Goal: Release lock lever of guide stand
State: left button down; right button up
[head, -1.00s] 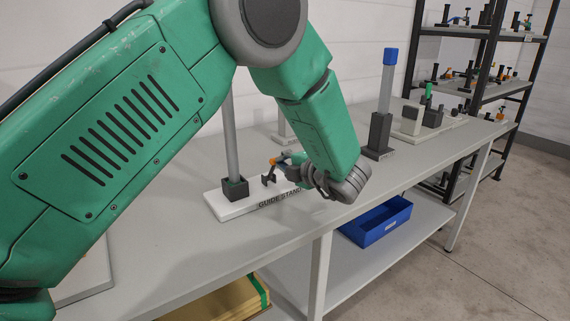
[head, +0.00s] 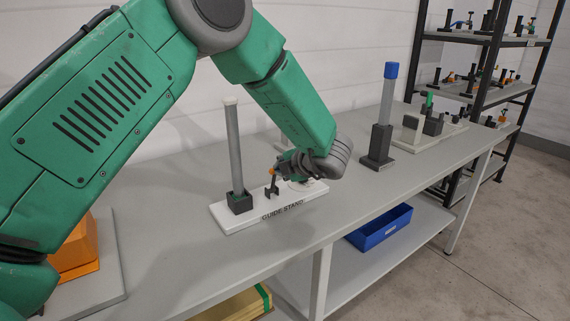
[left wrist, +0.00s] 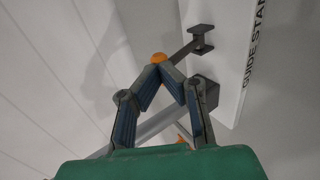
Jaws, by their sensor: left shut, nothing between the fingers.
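The guide stand has a white base (head: 245,221) lettered "GUIDE STAND" and a tall grey post (head: 233,150) in a black socket. Its lock lever (head: 272,190) is a dark arm on a small bracket, with an orange knob at its end. My left gripper (head: 277,170) is at the lever, above the base. In the left wrist view its fingers (left wrist: 162,72) are shut and empty, with their tips right by the orange knob (left wrist: 158,58). I cannot tell whether they touch it. The lever runs from the knob to its bracket (left wrist: 201,38). My right gripper is not in view.
A post with a blue cap (head: 390,71) in a black block stands to the right on the grey table (head: 345,220). A blue bin (head: 380,226) is on the lower shelf. An orange object (head: 78,250) sits at left behind my arm. The wall is close behind.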

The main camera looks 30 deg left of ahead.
pick_arm(q)
jog(key=a+h+p, duration=0.1)
jog(key=p, duration=0.1)
jog(key=w+a+g+h+p, duration=0.1)
jog(key=a+p, duration=0.1)
jog(key=p, duration=0.1)
jog(key=w+a+h+p, duration=0.1)
jog(key=a+h+p, duration=0.1)
jog(key=shift+a+r+g+p, duration=0.1)
jog(key=shift+r+g+p, duration=0.2)
jog(key=shift+r+g, duration=0.1)
jog(key=shift+r+p, duration=0.75)
jog(key=shift+r, duration=0.15)
